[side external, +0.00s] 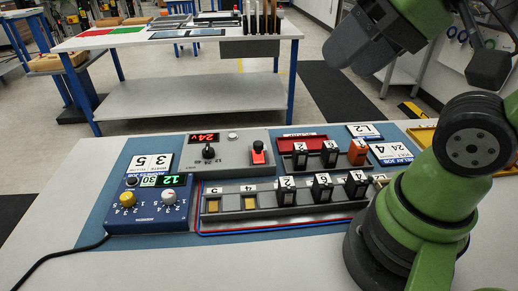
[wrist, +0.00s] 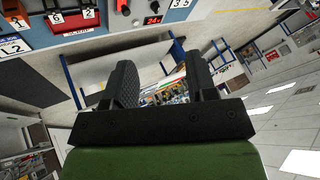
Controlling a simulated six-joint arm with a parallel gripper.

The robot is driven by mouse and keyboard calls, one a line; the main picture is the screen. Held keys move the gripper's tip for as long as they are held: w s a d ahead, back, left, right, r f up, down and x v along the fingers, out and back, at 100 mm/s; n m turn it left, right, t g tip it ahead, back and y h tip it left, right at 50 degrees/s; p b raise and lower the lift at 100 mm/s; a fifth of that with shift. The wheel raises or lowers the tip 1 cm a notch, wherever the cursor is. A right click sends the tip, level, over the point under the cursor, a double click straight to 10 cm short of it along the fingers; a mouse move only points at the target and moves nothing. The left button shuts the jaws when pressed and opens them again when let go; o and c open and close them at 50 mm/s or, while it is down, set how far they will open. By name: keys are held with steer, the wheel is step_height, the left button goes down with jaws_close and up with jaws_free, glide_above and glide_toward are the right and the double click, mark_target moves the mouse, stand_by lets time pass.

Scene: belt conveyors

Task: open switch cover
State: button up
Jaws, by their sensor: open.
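A grey control box (side external: 225,154) stands on the blue mat, with a red lit display reading 24V and a black knob. A red switch cover (side external: 258,155) sits at its right side and looks down over the switch, though it is small here. In the wrist view the red display (wrist: 153,20) shows at the top, and the cover is cut off or unclear. My gripper (side external: 345,50) is high above and to the right of the box, well apart from it. Its two dark fingers in the wrist view (wrist: 161,68) are spread with nothing between them.
A blue box with dials (side external: 150,207) stands left of the grey box. A rack with numbered black modules (side external: 285,210) lies in front. A red tray (side external: 302,142) and orange module (side external: 357,152) are to the right. The air above the box is clear.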

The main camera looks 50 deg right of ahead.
steer(key=m+g+h, duration=0.2)
steer(key=m+g, duration=0.5)
steer(key=m, duration=0.7)
glide_above(258, 143)
step_height(258, 143, down, 16)
steer(key=shift+f, duration=0.1)
step_height(258, 143, down, 9)
steer(key=shift+c, duration=0.2)
